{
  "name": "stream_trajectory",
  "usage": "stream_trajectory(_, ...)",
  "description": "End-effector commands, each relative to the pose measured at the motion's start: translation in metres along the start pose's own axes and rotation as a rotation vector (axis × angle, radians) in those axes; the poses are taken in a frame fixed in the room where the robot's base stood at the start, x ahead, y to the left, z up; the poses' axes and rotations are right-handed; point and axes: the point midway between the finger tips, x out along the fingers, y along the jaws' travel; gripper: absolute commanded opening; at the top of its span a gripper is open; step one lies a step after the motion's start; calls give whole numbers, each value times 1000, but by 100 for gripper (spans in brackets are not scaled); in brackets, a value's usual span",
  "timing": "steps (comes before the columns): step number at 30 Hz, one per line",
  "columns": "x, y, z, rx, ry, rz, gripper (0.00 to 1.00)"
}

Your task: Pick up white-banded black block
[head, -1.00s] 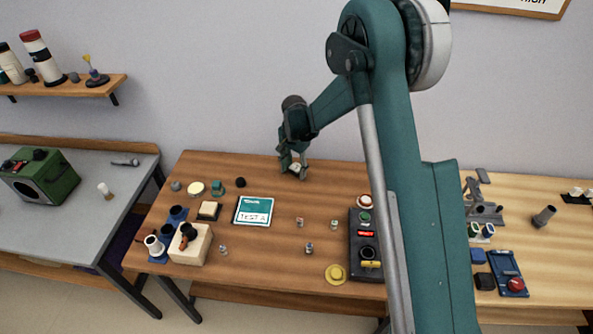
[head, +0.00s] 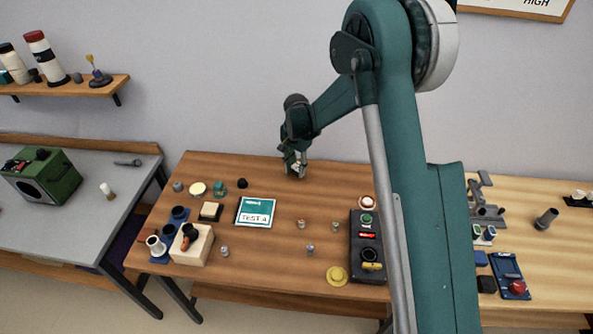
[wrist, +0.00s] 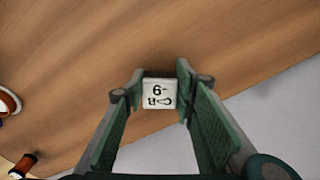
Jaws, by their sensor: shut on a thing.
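My gripper (head: 296,168) is at the back middle of the brown table. Its green fingers are shut on a small block (wrist: 159,94), which sits between the fingertips in the wrist view. The face toward the wrist camera is pale with dark lettering, upside down in the picture. The block's sides are mostly hidden, so I cannot make out a black body with a white band. In the head view the block is small and partly covered by the fingers. I cannot tell whether it touches the table.
A teal and white card (head: 256,212) lies left of middle on the brown table (head: 320,190). A black control box (head: 367,268) stands at right, a yellow hat-shaped piece (head: 337,276) beside it. A cream block (head: 191,245) is at front left. The table around my gripper is clear.

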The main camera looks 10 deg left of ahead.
Motion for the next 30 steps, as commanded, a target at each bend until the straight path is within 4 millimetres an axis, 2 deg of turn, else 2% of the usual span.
stream_trajectory(12,-60,0,0,0,0,0,15)
stream_trajectory(18,-82,0,0,0,0,0,15)
stream_trajectory(30,-89,0,0,0,0,0,15)
